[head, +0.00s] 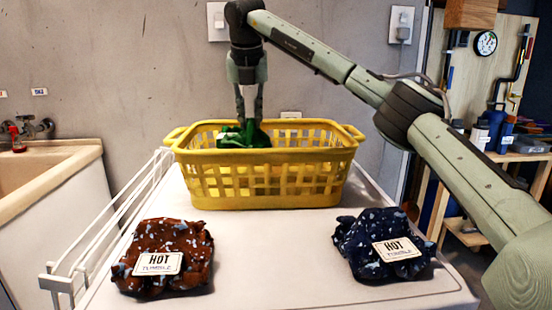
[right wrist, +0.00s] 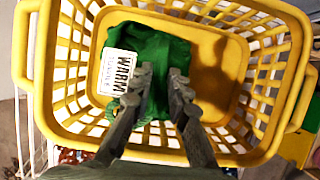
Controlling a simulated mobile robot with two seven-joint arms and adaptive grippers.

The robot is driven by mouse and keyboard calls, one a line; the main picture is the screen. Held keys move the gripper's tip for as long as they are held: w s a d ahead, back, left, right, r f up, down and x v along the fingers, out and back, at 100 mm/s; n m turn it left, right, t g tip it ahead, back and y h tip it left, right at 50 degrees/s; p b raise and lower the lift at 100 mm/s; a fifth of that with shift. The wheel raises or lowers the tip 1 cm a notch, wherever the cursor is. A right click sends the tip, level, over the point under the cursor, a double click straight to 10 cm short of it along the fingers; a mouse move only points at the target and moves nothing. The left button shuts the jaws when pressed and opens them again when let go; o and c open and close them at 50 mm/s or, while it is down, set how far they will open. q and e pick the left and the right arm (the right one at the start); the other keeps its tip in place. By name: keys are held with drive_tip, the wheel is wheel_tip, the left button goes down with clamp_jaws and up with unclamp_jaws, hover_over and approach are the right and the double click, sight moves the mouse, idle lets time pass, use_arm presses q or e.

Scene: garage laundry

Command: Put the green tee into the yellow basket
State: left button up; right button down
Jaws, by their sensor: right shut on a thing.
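The yellow basket (head: 270,190) stands at the back of the white table top, with its handles to left and right. The green tee (head: 245,137) is a crumpled bundle at the left part of the basket's opening, partly above the rim. My right gripper (head: 249,118) points down over it and is shut on the tee. In the right wrist view, the fingertips (right wrist: 160,75) meet the green tee (right wrist: 160,48), which has a white tag reading WARM, inside the outline of the yellow basket (right wrist: 265,150). My left gripper is not in view.
A brown-red bundle (head: 165,245) tagged HOT lies at the table's front left. A navy bundle (head: 375,230) tagged HOT lies at front right. The middle front is clear. A white rack (head: 110,225) runs along the left edge; a sink (head: 50,170) stands beyond.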

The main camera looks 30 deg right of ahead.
drive_tip(key=s+d+f, duration=0.1)
drive_tip(key=d+f, duration=0.1)
drive_tip(key=f, duration=0.1)
drive_tip(key=d+f, duration=0.3)
drive_tip(key=s+d+f, duration=0.1)
drive_tip(key=d+f, duration=0.1)
drive_tip(key=shift+s+d+f+p, duration=0.3)
drive_tip(key=shift+s+f, duration=0.05)
drive_tip(key=shift+f, duration=0.05)
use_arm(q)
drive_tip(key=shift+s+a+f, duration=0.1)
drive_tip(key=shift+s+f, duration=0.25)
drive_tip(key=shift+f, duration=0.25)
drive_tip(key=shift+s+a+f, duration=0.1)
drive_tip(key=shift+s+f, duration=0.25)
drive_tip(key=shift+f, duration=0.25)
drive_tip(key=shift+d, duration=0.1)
use_arm(e)
drive_tip(key=shift+f, duration=0.1)
drive_tip(key=c, duration=1.5)
unclamp_jaws()
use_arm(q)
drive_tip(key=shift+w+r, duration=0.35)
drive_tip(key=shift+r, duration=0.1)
use_arm(e)
drive_tip(key=shift+o, duration=0.2)
